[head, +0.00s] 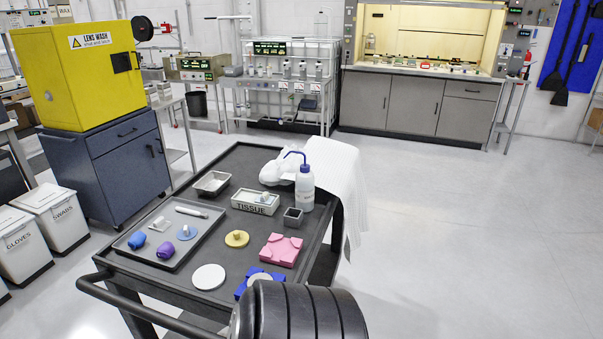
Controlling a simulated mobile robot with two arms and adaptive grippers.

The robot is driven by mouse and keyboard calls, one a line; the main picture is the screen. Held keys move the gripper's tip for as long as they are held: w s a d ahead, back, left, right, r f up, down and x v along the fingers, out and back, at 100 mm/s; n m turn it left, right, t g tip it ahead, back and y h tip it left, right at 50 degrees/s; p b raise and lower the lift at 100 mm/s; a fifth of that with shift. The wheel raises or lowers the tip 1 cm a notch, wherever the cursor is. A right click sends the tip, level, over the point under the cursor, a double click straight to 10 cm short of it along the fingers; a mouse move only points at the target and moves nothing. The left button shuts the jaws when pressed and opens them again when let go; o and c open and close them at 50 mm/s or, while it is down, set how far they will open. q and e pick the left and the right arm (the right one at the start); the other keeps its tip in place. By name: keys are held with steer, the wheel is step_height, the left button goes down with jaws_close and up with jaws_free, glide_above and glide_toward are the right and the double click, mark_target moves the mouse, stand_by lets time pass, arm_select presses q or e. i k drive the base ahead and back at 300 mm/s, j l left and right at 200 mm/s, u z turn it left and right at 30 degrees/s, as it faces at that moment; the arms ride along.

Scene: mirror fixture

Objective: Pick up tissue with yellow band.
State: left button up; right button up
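A tray marked TISSUE (245,207) stands on the dark cart top. A small pale crumpled piece (264,198) shows in it; I cannot make out a yellow band on it. A yellow round piece with a pale knob (237,239) lies on the cart in front of the tray. On the grey tray at the left (196,244) lie a blue roll (138,240), a purple roll (166,250), a light blue disc with a knob (187,232) and small white items (161,224). Neither of my grippers is in view.
A wash bottle (305,190), small grey box (293,217) and draped white cloth (338,175) stand at the cart's right side. A pink block (281,250), white disc (208,277) and blue fixture (247,284) sit nearer. Floor to the right is clear.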

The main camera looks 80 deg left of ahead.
mark_target(265, 198)
steer(key=i+u, duration=0.35)
steer(key=i+l+u, duration=0.2)
steer(key=i+u, duration=0.35)
steer(key=u, duration=0.3)
steer(key=i+u, duration=0.2)
steer(key=u, duration=0.25)
steer(key=i+u, duration=0.15)
steer(key=u, duration=0.3)
steer(key=i+l+u, duration=0.15)
steer(key=u, duration=0.3)
steer(key=i+l+u, duration=0.15)
steer(key=u, duration=0.25)
